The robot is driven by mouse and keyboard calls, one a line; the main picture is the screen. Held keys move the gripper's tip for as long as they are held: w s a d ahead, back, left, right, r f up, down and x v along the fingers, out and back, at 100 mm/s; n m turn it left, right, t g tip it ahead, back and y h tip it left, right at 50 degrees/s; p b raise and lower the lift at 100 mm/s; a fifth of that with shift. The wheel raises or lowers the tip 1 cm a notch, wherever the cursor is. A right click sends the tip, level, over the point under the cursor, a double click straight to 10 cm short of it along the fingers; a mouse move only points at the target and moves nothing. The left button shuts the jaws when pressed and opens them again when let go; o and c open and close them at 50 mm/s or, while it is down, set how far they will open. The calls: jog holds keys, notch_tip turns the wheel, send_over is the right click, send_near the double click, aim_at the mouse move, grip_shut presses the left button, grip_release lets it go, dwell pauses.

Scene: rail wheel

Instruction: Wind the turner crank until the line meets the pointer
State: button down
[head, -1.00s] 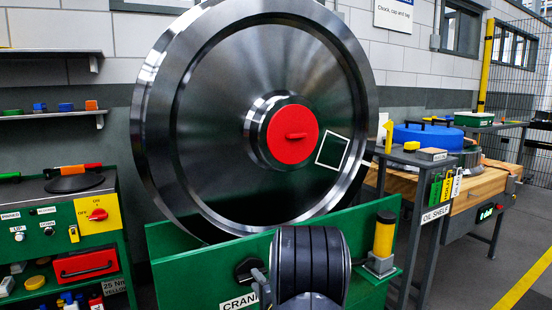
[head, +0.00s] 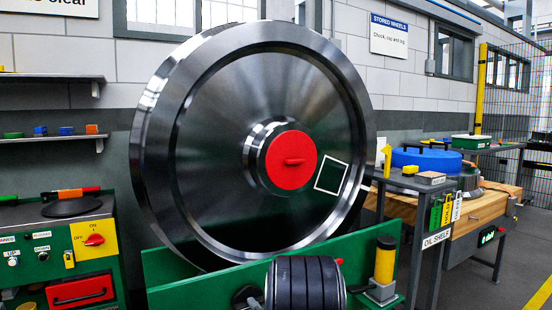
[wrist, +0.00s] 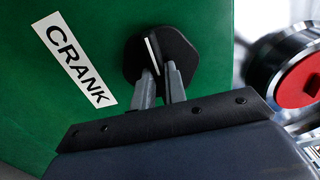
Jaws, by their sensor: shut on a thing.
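The big steel wheel (head: 220,120) stands upright in a green turner (head: 190,275) in the head view. It has a red hub cap (head: 291,160) and a white outlined square (head: 331,175) right of the hub. The black crank knob (wrist: 180,52), with a white line (wrist: 153,54) on its face, is on the green panel in the wrist view, beside the CRANK label (wrist: 74,60). My gripper (wrist: 160,78) is shut on the crank knob. In the head view my dark wrist partly hides the crank. I cannot make out a pointer for certain.
A yellow post with a black cap (head: 385,262) stands at the turner's right end. An oil shelf (head: 412,182) and a wooden bench (head: 490,205) are to the right. A green control cabinet (head: 60,245) is at left. Open floor shows at lower right.

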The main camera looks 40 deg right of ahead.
jog(key=shift+m+p, duration=1.9)
jog(key=shift+m, duration=0.5)
jog(key=shift+m+p, duration=1.5)
jog(key=shift+m, duration=0.8)
